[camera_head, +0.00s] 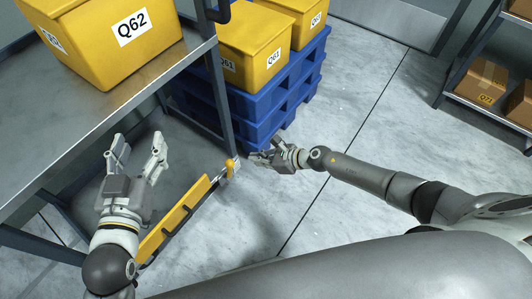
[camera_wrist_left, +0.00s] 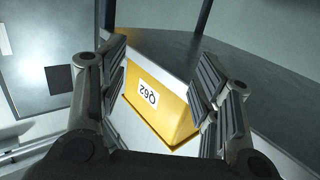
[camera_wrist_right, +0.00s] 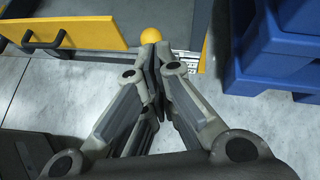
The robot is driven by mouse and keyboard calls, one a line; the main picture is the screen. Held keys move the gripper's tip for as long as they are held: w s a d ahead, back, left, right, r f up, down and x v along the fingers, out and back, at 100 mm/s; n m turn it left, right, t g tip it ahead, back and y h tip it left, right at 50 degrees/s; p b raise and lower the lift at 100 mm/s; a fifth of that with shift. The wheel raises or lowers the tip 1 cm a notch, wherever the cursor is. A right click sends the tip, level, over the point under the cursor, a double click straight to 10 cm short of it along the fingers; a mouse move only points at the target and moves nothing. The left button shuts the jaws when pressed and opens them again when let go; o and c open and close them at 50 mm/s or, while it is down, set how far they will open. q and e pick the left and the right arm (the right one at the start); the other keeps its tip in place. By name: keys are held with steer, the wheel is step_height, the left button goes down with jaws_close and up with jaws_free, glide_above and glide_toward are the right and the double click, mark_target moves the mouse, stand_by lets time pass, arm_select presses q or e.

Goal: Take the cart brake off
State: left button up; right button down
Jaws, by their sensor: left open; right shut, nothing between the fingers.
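A round orange-yellow knob (camera_head: 231,163), which looks like the brake lever's end, stands low at the far end of a long yellow panel (camera_head: 178,218) under the metal table. It also shows in the right wrist view (camera_wrist_right: 151,36), just beyond my right fingertips. My right gripper (camera_head: 257,160) is shut and empty, close to the right of the knob; I cannot tell whether they touch. The lever below the knob is mostly hidden by my fingers in the right wrist view. My left gripper (camera_head: 138,150) is open and empty, raised beside the metal table, far from the knob.
A metal table (camera_head: 150,75) at the left carries a yellow box marked Q62 (camera_head: 85,50). Blue stacked pallets (camera_head: 270,108) with yellow boxes stand just behind my right gripper. A shelf with cardboard boxes (camera_head: 487,77) is at the right. The middle floor (camera_head: 350,100) is clear.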

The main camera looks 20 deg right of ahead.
arm_select(q)
steer(key=s+a+f+g+y+p, duration=0.1)
steer(key=s+a+f+g, duration=0.1)
steer(key=f, duration=0.5)
steer(key=s+g, duration=0.1)
steer(key=g, duration=0.1)
steer(key=shift+s+f+g+y, duration=0.25)
steer(key=shift+f+g+y, duration=0.05)
steer(key=shift+g, duration=0.1)
arm_select(e)
steer(key=d+r, duration=0.1)
steer(key=s+d+r, duration=0.1)
steer(key=r, duration=0.1)
steer(key=shift+s, duration=0.1)
steer(key=shift+a+r, duration=0.1)
